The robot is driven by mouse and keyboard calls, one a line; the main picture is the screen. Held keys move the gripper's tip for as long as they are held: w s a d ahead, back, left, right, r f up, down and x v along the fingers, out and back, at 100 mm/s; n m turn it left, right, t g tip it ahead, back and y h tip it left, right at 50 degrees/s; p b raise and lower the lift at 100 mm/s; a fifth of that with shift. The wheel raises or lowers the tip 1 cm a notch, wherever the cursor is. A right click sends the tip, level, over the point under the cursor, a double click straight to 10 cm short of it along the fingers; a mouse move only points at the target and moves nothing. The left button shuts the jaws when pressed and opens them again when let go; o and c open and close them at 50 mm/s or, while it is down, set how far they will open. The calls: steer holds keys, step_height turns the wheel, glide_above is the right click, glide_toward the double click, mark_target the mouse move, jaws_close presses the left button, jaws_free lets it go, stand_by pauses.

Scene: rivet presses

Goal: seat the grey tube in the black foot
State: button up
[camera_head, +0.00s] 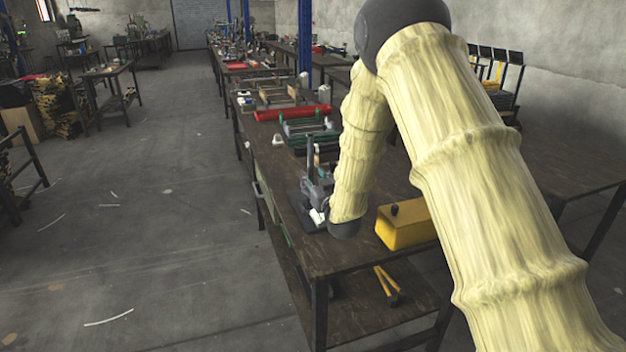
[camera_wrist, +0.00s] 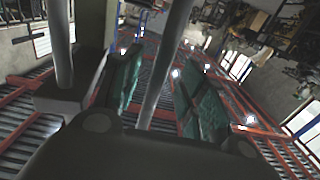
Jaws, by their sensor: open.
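My gripper (camera_wrist: 163,88) is open, with one green-padded finger on each side of a slim grey tube (camera_wrist: 167,60) in the wrist view. I see gaps between the tube and both pads. A second, thicker grey post (camera_wrist: 60,42) rises from a dark block (camera_wrist: 72,97) at the left of that view. In the head view an upright grey post (camera_head: 310,150) stands by my gripper (camera_head: 319,190), near the bench's left edge. Below it is a flat black base (camera_head: 298,207), partly hidden by my arm and gripper. I cannot tell whether the tube touches the foot.
The dark bench (camera_head: 275,170) runs away from me. A yellow box (camera_head: 405,226) with a black knob stands right of my wrist. A red roll (camera_head: 293,112) and green-framed fixtures (camera_head: 307,127) lie farther back. Open floor (camera_head: 130,220) is on the left.

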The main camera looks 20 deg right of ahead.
steer(key=s, duration=1.1)
steer(key=shift+s+d, duration=0.2)
steer(key=shift+d, duration=0.05)
